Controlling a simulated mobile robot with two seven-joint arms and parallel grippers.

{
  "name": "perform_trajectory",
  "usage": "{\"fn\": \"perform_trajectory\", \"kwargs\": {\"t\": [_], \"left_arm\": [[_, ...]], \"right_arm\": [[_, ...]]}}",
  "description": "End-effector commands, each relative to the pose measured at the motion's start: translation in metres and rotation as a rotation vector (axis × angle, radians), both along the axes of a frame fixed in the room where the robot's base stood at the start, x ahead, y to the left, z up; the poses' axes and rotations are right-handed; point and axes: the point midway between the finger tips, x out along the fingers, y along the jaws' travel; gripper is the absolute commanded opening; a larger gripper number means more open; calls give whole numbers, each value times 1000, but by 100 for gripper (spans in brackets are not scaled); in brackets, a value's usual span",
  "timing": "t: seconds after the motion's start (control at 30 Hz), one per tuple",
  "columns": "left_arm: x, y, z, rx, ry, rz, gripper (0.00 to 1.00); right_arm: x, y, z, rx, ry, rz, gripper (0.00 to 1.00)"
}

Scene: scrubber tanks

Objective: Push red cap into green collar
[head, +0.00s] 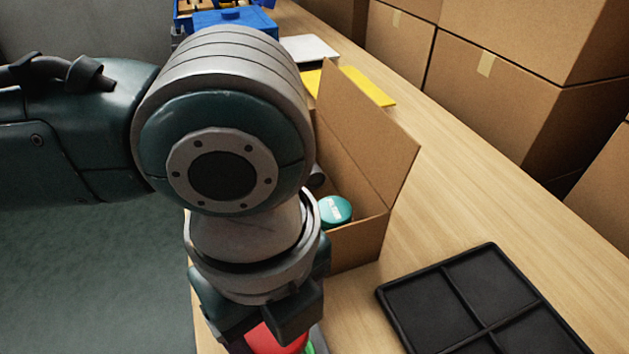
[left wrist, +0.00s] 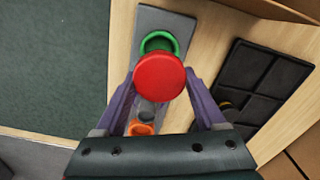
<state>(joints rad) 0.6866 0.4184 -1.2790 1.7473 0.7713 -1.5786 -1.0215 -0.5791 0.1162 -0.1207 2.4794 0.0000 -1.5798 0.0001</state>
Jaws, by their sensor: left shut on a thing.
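The red cap (head: 277,338) shows at the bottom of the head view, partly hidden by my left arm and gripper. In the left wrist view the round red cap (left wrist: 160,77) is between the two fingers of my left gripper (left wrist: 158,90), which is shut on it. The green collar (left wrist: 158,41) is a ring on a grey plate (left wrist: 178,23), partly covered by the cap in this view. A sliver of the green collar (head: 310,348) shows in the head view beside the cap. I cannot tell whether cap and collar touch. My right gripper is not in view.
An orange ring (left wrist: 141,128) lies farther along the grey plate. A black divided tray (head: 480,305) is on the wooden bench to the right. An open cardboard box (head: 362,243) with a teal-lidded item (head: 335,209) stands behind my gripper. Large cartons (head: 510,100) line the back.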

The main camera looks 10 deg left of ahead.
Motion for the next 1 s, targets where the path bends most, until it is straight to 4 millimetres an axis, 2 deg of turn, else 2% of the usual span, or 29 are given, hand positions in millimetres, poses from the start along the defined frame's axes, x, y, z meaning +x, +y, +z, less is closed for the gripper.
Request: {"fn": "perform_trajectory", "kwargs": {"t": [0.03, 0.4, 0.63, 1.0], "left_arm": [[0, 0, -8, -1, -1, 0, 20], [1, 1, -40, 1, -2, 2, 20], [0, 0, -49, 1, 1, 3, 20], [0, 0, -49, 1, 1, 3, 20]], "right_arm": [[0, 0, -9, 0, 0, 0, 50], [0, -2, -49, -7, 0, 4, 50], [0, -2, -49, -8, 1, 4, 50], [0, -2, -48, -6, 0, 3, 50]]}}
